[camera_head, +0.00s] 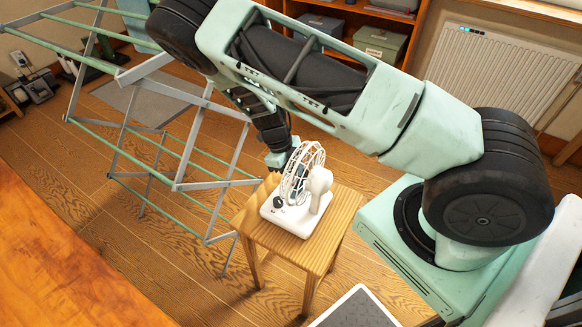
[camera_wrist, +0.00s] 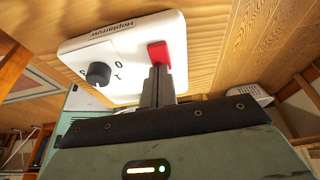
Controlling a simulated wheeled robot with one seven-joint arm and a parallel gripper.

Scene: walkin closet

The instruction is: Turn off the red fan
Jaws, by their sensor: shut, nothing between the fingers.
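A small desk fan (camera_head: 318,181) with a white cage and white base stands upright on a wooden stool (camera_head: 262,232). No red fan body shows; the red part is a small switch (camera_wrist: 159,54) on the base (camera_wrist: 130,45) in the wrist view. A dark round knob (camera_wrist: 98,74) sits on the same base, with markings beside it. My gripper (camera_wrist: 160,72) is shut and empty, its fingertips at the red switch; I cannot tell whether they touch it. In the head view my gripper (camera_head: 279,160) is beside the fan cage, its tips partly hidden.
A metal drying rack (camera_head: 180,150) with green bars stands just left of the stool. A wooden surface (camera_head: 60,270) fills the lower left. A white radiator (camera_head: 500,75) and shelves with boxes (camera_head: 380,42) are at the back. Open floor lies below the stool.

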